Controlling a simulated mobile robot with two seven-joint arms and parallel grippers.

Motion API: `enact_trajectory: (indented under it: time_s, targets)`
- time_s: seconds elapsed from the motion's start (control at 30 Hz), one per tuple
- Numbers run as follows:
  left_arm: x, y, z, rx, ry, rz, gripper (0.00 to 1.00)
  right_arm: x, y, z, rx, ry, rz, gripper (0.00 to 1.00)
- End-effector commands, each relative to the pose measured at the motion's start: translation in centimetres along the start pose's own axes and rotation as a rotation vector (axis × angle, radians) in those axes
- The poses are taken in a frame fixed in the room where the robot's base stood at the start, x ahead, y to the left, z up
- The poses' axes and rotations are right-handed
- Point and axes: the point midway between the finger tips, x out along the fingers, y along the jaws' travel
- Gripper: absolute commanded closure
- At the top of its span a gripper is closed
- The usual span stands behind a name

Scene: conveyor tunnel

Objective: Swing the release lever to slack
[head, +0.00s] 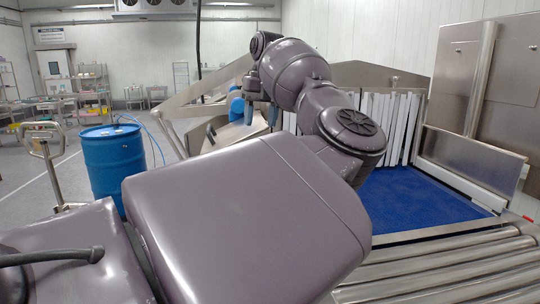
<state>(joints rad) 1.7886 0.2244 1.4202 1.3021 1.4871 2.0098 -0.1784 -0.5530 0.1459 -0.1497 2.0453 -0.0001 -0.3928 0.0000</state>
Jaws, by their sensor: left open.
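My left gripper (260,114) points down in the middle of the head view, beyond my large arm links. Its two blue-tipped fingers stand apart, with nothing visible between them. A blue object (236,104) shows just left of the fingers, near a sloping steel frame (205,92); I cannot tell what it is or whether the fingers touch it. I cannot make out the release lever for certain; my arm hides much of the area below and right of the gripper. My right gripper is not in view.
A blue drum (112,162) and a steel trolley handle (42,140) stand at left. At right are a blue conveyor belt (420,195), pale strip curtains (385,125), steel rollers (450,268) and a steel side guard (470,160).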

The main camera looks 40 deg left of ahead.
Motion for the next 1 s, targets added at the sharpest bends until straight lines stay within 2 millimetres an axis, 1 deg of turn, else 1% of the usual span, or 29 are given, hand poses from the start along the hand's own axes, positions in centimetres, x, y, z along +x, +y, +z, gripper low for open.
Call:
enact_trajectory:
  time_s: [0.03, 0.17, 0.3, 0.5, 0.7, 0.83, 1.0]
  targets:
    - [0.2, -0.2, -0.1, 0.004, 0.002, -0.001, 0.48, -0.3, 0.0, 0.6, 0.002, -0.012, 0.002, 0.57]
    - [1.3, -0.3, -0.1, 0.004, 0.003, 0.002, 0.48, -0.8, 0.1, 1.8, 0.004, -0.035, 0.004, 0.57]
    - [3.5, -0.2, -0.1, 0.003, 0.003, 0.004, 0.48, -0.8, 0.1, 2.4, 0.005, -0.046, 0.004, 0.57]
    - [6.9, -0.2, -0.1, 0.004, 0.004, 0.004, 0.48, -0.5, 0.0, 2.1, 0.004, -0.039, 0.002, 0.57]
    - [9.5, -0.2, -0.1, 0.004, 0.002, 0.003, 0.48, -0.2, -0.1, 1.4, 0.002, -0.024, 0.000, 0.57]
    - [10.4, -0.1, -0.1, 0.003, 0.001, 0.002, 0.48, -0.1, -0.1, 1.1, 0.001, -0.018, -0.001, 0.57]
    - [10.8, -0.1, -0.1, 0.003, 0.000, 0.001, 0.48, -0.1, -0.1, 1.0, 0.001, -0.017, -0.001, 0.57]
